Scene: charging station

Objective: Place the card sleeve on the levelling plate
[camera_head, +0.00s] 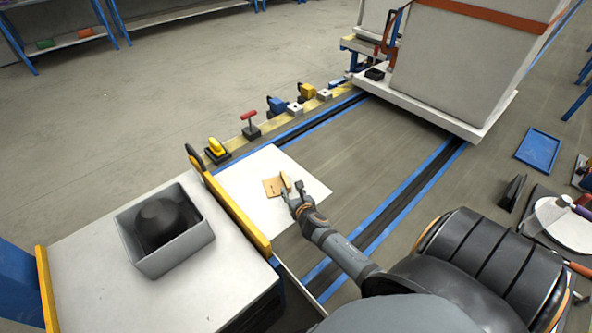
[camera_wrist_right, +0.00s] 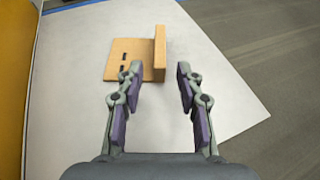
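The card sleeve, a tan piece with a flat part and an upright flap (camera_head: 271,187), appears to rest on a white plate (camera_head: 242,184), which I take as the levelling plate. In the right wrist view the sleeve (camera_wrist_right: 128,52) shows dark slots and lies at the far middle of the plate (camera_wrist_right: 75,105). My right gripper (camera_head: 293,189) is at the sleeve's right side. In the wrist view its fingers (camera_wrist_right: 157,75) are apart, with the flap's near end just ahead of the gap; contact cannot be told. My left gripper is not in view.
A yellow-edged bench with a grey bin (camera_head: 205,237) holding a dark object stands left of the plate. Several small tools, including a yellow-handled one (camera_head: 216,148), line the rail behind. A large grey cabinet (camera_head: 460,60) stands at the back right. Open floor lies right of the plate.

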